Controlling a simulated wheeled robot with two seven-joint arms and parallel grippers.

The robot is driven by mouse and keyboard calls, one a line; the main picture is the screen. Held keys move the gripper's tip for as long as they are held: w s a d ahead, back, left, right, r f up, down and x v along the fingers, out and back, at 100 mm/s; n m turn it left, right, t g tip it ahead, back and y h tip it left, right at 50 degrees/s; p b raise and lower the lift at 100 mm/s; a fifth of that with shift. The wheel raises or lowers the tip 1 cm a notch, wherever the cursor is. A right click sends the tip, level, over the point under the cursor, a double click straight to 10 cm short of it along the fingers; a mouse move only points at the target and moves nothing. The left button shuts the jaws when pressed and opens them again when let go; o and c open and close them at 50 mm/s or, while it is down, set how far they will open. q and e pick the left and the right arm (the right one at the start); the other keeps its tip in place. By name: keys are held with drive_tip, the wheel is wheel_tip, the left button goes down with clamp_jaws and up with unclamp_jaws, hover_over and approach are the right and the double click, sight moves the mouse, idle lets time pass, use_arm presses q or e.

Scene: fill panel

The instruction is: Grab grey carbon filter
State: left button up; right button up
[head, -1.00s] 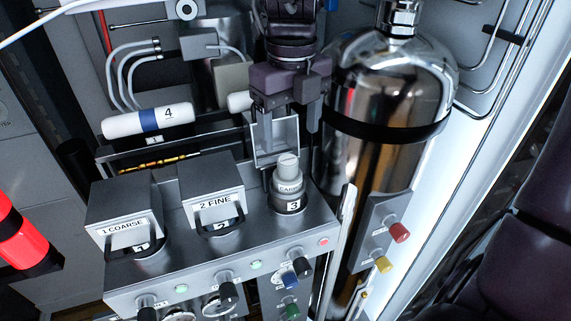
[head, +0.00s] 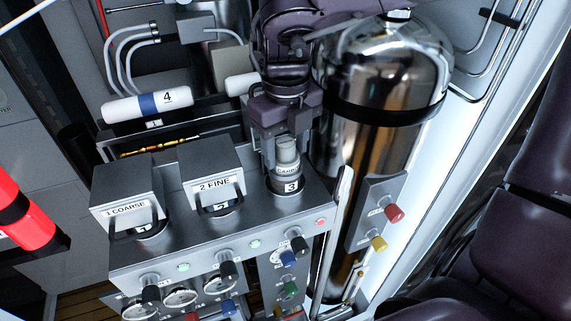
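The grey carbon filter (head: 288,148) stands upright in the slot marked 3 at the right end of the grey filter panel (head: 250,215). Its top is pale grey, with a label partly reading "CARB". My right gripper (head: 286,160) points down over it, with one finger on either side of its upper part. I cannot tell whether the fingers touch it. The clear lid behind the filter is mostly hidden by the gripper. My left gripper is not in view.
Boxy covers marked 1 COARSE (head: 125,195) and 2 FINE (head: 210,170) stand left of the filter. A shiny metal tank (head: 385,90) stands close on the right. A white cylinder marked 4 (head: 120,109) lies behind. Knobs and gauges line the panel front.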

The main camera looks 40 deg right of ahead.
drive_tip(key=c, duration=0.9)
